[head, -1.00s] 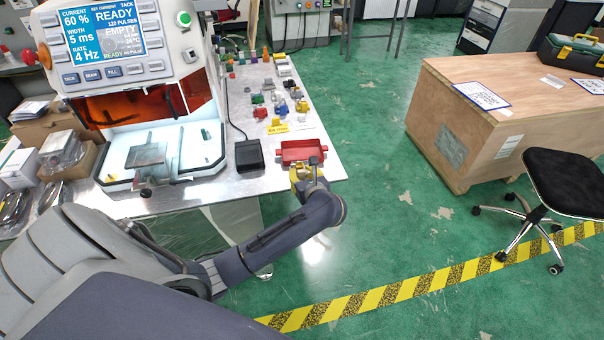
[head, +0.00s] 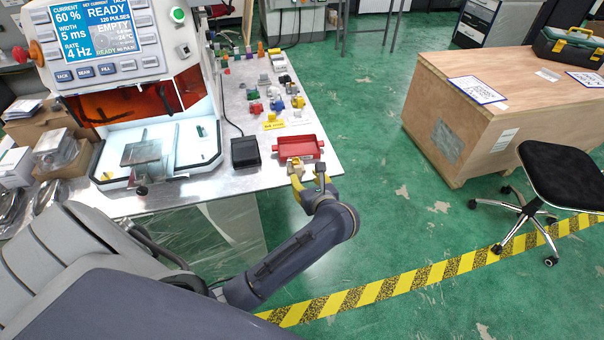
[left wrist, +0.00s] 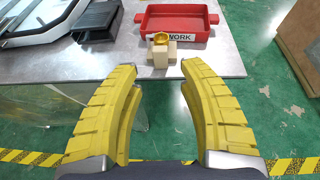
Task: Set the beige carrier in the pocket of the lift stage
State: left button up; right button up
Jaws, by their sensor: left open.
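The beige carrier (left wrist: 161,57) is a small block with a round gold piece on top. It sits at the table's front edge, just before the red tray, and shows small in the head view (head: 296,167). My left gripper (left wrist: 157,72) is open and empty, its yellow fingers pointing at the carrier from the near side, one to each side and apart from it. In the head view this gripper (head: 309,182) is at the table's front right corner. A grey plate (head: 142,152), perhaps the lift stage, stands in the machine's white bay; its pocket cannot be made out. My right gripper is out of view.
The red tray (head: 299,148), labelled WORK, lies behind the carrier. A black pedal-like box (head: 245,152) stands between tray and machine (head: 122,45). Several small coloured parts (head: 275,104) stand farther back. Open floor lies right of the table, before a wooden crate (head: 470,140).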

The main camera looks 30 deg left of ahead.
pick_arm(q)
jog(key=s+d+f+n+t+h, duration=0.2)
jog(key=s+d+f+n+h, duration=0.1)
jog(key=f+n, duration=0.85)
jog(key=s+d+f+n+t+h, duration=0.2)
jog(key=s+d+f+n+h, duration=0.15)
jog(key=f+n, duration=0.8)
jog(key=s+d+f+n+t+h, duration=0.2)
jog(key=d+f+n+h, duration=0.2)
jog(key=f+n, duration=0.75)
jog(key=s+a+f+m+g+h, duration=0.1)
jog(key=s+f+m+g, duration=0.7)
jog(key=s+f, duration=1.15)
jog(key=s+a+f+m+g, duration=0.2)
jog(key=s+f, duration=0.1)
jog(key=s, duration=0.7)
jog(key=s+a+f+m+g+y, duration=0.1)
jog(key=s+a+f+m+g, duration=0.1)
jog(key=s, duration=0.9)
jog(key=shift+s+a+f+g, duration=0.2)
jog(key=shift+a+f+g, duration=0.4)
jog(key=shift+g, duration=0.2)
